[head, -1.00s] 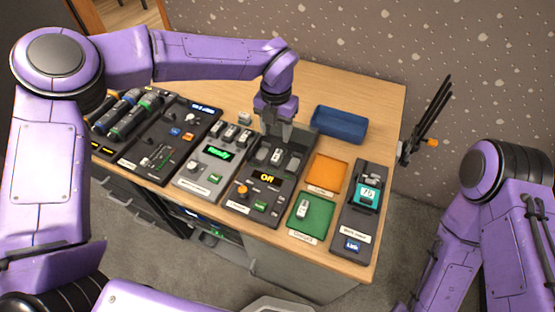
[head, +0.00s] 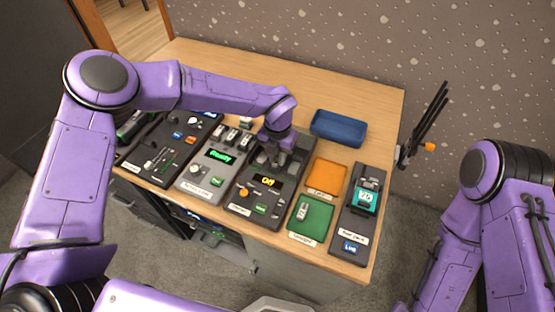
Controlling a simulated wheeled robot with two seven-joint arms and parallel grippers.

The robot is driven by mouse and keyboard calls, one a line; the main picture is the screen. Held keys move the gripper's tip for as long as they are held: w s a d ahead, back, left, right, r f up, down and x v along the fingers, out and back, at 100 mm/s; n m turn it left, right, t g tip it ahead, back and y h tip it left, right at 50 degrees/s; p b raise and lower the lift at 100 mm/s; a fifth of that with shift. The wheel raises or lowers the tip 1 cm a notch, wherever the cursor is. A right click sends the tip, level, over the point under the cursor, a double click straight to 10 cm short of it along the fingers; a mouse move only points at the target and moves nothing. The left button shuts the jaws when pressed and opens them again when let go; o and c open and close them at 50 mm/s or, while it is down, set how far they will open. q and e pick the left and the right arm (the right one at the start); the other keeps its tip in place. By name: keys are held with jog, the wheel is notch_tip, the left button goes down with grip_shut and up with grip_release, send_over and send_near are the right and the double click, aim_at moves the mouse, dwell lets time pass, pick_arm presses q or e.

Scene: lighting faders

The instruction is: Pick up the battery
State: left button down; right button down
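My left gripper (head: 273,152) points down over the slots at the back of the dark panel with the lit "Off" display (head: 267,181). Its fingertips are small and dark against the slots, so I cannot tell whether they are open or touching a battery. Small grey battery-like blocks sit in the panel's slots, partly hidden by my gripper. Similar blocks (head: 232,134) stand in the panel showing "Ready", just left. One light grey block (head: 303,211) lies in the green tray (head: 318,222). My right gripper is out of view; only its arm shows at right.
A blue bin (head: 338,127) stands behind, right of my gripper. An orange tray (head: 326,178) is beside the "Off" panel, and a tester with a teal display (head: 367,199) is at the table's right. The wooden tabletop (head: 375,95) is clear at the back.

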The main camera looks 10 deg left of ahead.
pick_arm(q)
jog(key=shift+r+b, duration=0.35)
jog(key=shift+r, duration=0.25)
jog(key=s+a+r, duration=0.5)
jog(key=r, duration=0.3)
jog(key=s+a+r+p, duration=0.1)
jog(key=s+a+r, duration=0.4)
jog(key=r, duration=0.3)
jog(key=shift+w+f, duration=0.1)
